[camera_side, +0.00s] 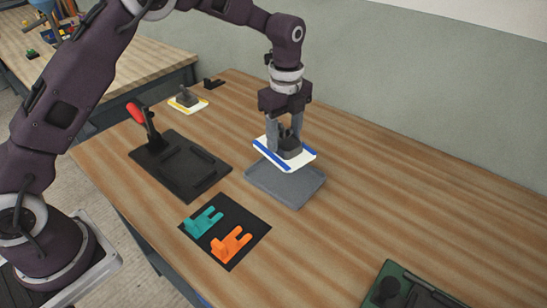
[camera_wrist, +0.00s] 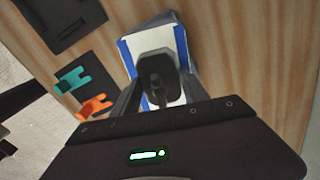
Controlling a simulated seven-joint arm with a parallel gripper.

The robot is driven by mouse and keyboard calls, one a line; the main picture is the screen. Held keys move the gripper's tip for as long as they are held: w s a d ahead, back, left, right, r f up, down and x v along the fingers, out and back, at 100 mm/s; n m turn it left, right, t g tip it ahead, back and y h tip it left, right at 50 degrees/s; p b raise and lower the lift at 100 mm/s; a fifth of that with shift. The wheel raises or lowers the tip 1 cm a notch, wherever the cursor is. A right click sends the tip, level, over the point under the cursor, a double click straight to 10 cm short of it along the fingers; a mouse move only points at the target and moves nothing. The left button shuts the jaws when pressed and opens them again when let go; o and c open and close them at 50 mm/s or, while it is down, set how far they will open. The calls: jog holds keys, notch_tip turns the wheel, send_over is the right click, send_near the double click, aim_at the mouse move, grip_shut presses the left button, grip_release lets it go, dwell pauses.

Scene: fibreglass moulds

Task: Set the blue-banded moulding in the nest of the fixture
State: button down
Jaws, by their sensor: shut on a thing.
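The blue-banded moulding (camera_side: 303,161) is a white plate with blue bands along its edges and a dark grey block on top. My gripper (camera_side: 284,138) points down and is shut on that block. The moulding is over a grey slab (camera_side: 285,186); I cannot tell whether they touch. In the wrist view the moulding (camera_wrist: 145,48) is between my fingers (camera_wrist: 160,88), its blue bands at both sides. The fixture (camera_side: 180,182) is a black plate with raised bars and a red-handled clamp (camera_side: 136,113), left of my gripper. The clamp handle stands up. The bars seem to have nothing between them.
A yellow-edged moulding (camera_side: 187,100) lies at the back left, near a small black piece (camera_side: 214,83). A black mat (camera_side: 254,225) in front holds a teal clip (camera_side: 203,222) and an orange clip (camera_side: 231,244). A green fixture (camera_side: 408,276) stands at front right. The table's right side is clear.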

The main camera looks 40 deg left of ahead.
jog(key=s+a+r+n, duration=0.2)
jog(key=s+a+n, duration=0.35)
jog(key=n, duration=3.25)
send_over(187, 166)
notch_tip(187, 166, down, 10)
jog(key=shift+s+f, duration=0.1)
jog(key=shift+f, duration=0.05)
jog(key=shift+f, duration=0.1)
jog(key=shift+f, duration=0.1)
jog(key=c, duration=0.6)
grip_release()
